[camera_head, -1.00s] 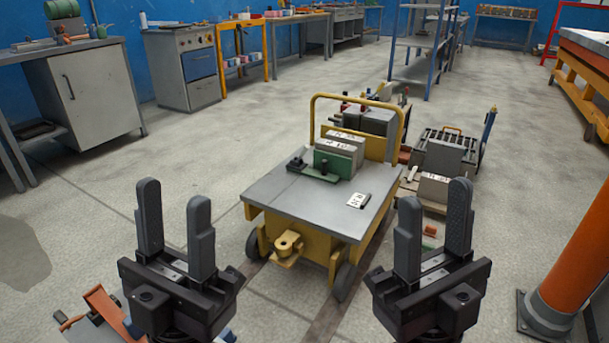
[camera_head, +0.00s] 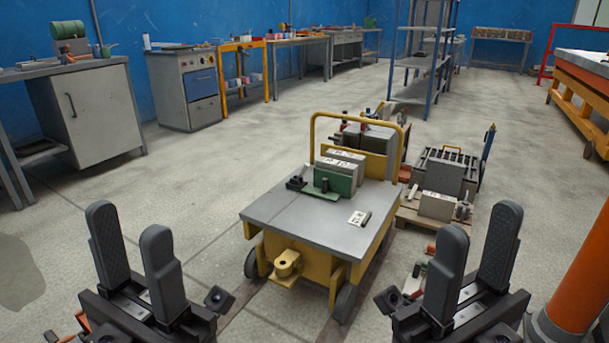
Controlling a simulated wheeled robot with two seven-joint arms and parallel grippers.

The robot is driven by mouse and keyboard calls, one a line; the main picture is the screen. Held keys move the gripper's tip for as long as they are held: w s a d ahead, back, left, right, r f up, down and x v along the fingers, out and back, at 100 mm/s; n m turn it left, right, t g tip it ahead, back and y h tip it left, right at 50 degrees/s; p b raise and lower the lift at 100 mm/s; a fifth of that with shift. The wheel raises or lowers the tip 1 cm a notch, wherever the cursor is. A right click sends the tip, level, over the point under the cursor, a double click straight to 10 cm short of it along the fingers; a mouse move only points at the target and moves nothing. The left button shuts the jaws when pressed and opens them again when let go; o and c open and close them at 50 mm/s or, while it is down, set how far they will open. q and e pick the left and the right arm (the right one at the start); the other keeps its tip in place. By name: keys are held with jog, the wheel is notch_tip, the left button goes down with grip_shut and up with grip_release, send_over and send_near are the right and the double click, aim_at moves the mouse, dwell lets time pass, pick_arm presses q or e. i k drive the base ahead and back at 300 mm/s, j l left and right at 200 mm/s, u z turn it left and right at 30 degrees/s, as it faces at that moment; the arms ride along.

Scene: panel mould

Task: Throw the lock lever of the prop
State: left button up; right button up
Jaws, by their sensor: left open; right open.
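I cannot make out a lock lever in this view. A thick orange post (camera_head: 577,275) leans in at the right edge, cut off by the picture; it may be the prop, but I cannot tell. My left gripper (camera_head: 130,226) is low at the left, fingers pointing up, open and empty. My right gripper (camera_head: 478,226) is low at the right, open and empty, a little left of the orange post and apart from it.
A yellow cart (camera_head: 318,265) with a grey top (camera_head: 300,215) stands ahead between my grippers, carrying a green clamp block (camera_head: 335,178). Cabinets line the left wall. The floor left of the cart is clear.

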aim_at(303, 169)
jog(key=i+l+z, duration=0.2)
jog(key=i, duration=0.9)
jog(key=i+l+z, duration=0.15)
jog(key=i, duration=1)
